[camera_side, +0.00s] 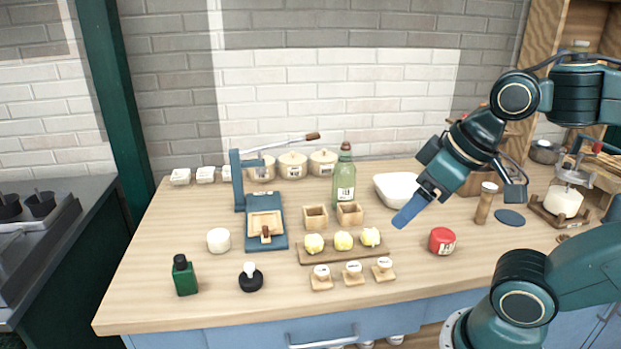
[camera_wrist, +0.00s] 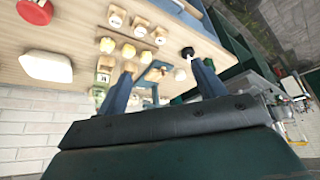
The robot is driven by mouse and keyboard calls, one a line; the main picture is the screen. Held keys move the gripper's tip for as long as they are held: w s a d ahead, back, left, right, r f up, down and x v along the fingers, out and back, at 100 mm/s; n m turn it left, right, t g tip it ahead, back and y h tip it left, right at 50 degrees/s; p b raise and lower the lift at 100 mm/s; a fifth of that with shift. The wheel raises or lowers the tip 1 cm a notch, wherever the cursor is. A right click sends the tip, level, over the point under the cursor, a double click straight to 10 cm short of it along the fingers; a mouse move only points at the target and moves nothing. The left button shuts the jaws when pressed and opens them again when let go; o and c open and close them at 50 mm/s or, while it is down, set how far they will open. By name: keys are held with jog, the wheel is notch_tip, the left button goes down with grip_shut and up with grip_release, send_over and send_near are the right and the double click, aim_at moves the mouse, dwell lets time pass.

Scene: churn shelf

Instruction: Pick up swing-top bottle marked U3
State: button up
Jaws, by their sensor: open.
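A tall green glass swing-top bottle (camera_side: 344,180) with a brown-topped stopper and a white label stands upright at the back middle of the wooden worktop in the side view. The marking on its label is too small to read. My gripper (camera_side: 410,212) is to the right of the bottle, above the worktop and apart from it, with its blue fingers pointing down and left. In the wrist view, my gripper (camera_wrist: 166,74) has its two fingers wide apart, with nothing held between them.
Two wooden boxes (camera_side: 316,217) stand just in front of the bottle, and lidded cream pots (camera_side: 292,166) stand to its left. A white bowl (camera_side: 392,188) is on its right. A board with yellow balls (camera_side: 312,243) and a red tin (camera_side: 442,240) lie nearer the front.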

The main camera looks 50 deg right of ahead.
jog(key=shift+r, duration=0.1)
jog(key=w+d+r+m+g, duration=0.1)
jog(key=w+d+r+m, duration=0.2)
jog(key=w, duration=0.4)
jog(key=w+d+r+m+g, duration=0.1)
jog(key=w+d+r, duration=0.3)
jog(key=w+d, duration=0.15)
jog(key=w+d+r+m+g, duration=0.1)
jog(key=w+d+r+m, duration=0.15)
jog(key=w, duration=0.45)
jog(key=m+g, duration=0.3)
jog(key=m, duration=0.3)
send_over(346, 142)
notch_tip(346, 142, down, 6)
jog(key=shift+w+d+f, duration=0.15)
jog(key=shift+f, duration=0.1)
jog(key=shift+f, duration=4.2)
